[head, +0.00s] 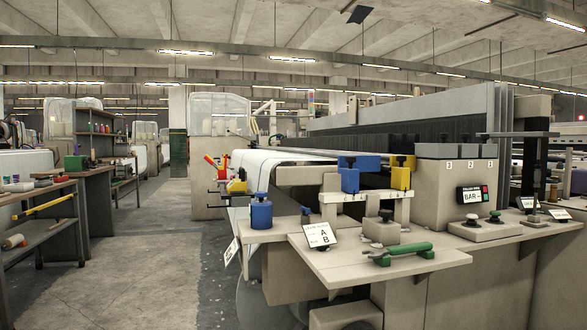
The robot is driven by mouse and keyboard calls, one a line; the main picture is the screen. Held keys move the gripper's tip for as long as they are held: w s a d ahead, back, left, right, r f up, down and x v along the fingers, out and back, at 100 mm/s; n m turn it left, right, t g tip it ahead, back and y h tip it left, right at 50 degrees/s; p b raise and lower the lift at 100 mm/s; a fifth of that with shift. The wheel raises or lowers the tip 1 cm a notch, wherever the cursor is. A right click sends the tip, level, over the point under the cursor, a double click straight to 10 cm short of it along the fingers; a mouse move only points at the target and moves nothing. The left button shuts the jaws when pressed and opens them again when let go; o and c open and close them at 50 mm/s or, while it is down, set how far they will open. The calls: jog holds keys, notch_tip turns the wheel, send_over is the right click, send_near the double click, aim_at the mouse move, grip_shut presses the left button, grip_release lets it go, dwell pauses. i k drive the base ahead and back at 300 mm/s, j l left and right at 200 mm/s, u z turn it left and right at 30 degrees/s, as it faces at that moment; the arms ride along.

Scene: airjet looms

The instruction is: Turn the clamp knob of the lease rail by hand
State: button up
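A pale rail (376,196) on short posts stands at the near end of the loom; I take it for the lease rail. A blue block (350,180) and a yellow block (400,178) sit on it, each topped by a dark knob. Another dark knob (386,214) stands on a grey block (381,231) in front of the rail. I cannot tell which knob is the rail's clamp knob. A separate blue block (261,214) with a dark top stands to the left. My gripper is not in view.
A green-handled tool (404,252) lies on the front shelf (350,268), beside an A/B card (319,235). A control box (472,195) and a black-knobbed plate (483,229) are to the right. A workbench (45,188) stands far left. The aisle floor (150,250) is clear.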

aim_at(384, 214)
jog(key=i+j+u, duration=0.35)
jog(key=j+u, duration=0.15)
jog(key=i+j+u, duration=0.35)
jog(key=u, duration=0.15)
jog(key=i+j+u, duration=0.1)
jog(key=i+u, duration=0.4)
jog(key=i+z, duration=0.25)
jog(key=i, duration=0.2)
jog(key=i+j+z, duration=0.25)
jog(key=i, duration=0.25)
jog(key=i+l+z, duration=0.2)
jog(key=i+z, duration=0.6)
jog(key=z, duration=0.15)
jog(key=i+z, duration=0.45)
jog(key=k, duration=0.5)
jog(key=k+z, duration=0.2)
jog(key=z, duration=1.25)
jog(key=i+z, duration=0.2)
jog(key=z, duration=0.35)
